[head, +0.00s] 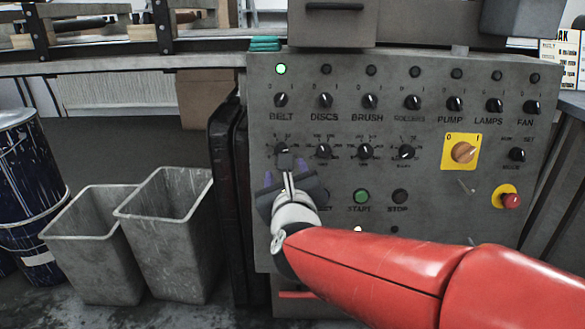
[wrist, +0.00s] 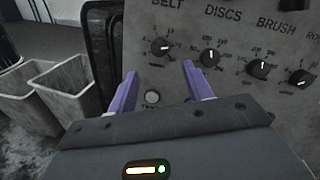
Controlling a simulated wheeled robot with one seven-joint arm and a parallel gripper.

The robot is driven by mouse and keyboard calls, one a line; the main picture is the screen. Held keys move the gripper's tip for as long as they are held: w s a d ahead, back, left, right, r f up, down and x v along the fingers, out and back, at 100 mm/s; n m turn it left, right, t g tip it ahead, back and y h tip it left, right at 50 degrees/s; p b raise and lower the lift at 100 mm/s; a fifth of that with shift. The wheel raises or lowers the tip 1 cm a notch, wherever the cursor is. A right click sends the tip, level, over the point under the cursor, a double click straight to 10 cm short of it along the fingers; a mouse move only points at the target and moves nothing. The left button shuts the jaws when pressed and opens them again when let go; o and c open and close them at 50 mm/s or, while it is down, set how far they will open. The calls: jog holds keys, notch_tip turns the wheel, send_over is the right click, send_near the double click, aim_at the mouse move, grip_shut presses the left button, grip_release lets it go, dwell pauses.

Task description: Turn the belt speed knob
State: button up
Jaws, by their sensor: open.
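The belt speed knob (wrist: 160,46) is a small black dial with a light pointer mark, under the BELT label on the grey control panel (wrist: 225,28). In the head view the same knob (head: 282,149) shows only partly, just above my gripper. My gripper (head: 286,172) is in front of the panel's left side, below that knob. In the wrist view its two purple fingers (wrist: 162,88) are spread apart with nothing held. The knob is beyond and above the fingertips, apart from them. A round pale button (wrist: 152,98) shows between the fingers.
Similar dials continue to the right, including the one under DISCS (wrist: 210,57). A yellow-plated switch (head: 463,152) and a red stop button (head: 511,200) are on the panel's right. Two grey bins (head: 92,235) stand at left. A green lamp (head: 281,69) is lit.

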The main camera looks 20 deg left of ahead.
aim_at(282, 152)
jog(key=shift+m+t+h, duration=0.3)
jog(key=shift+m, duration=0.6)
jog(key=x, duration=0.8)
jog(key=shift+a+f, duration=0.1)
jog(key=shift+a, duration=0.2)
jog(key=c, duration=1)
jog(key=shift+n, duration=0.3)
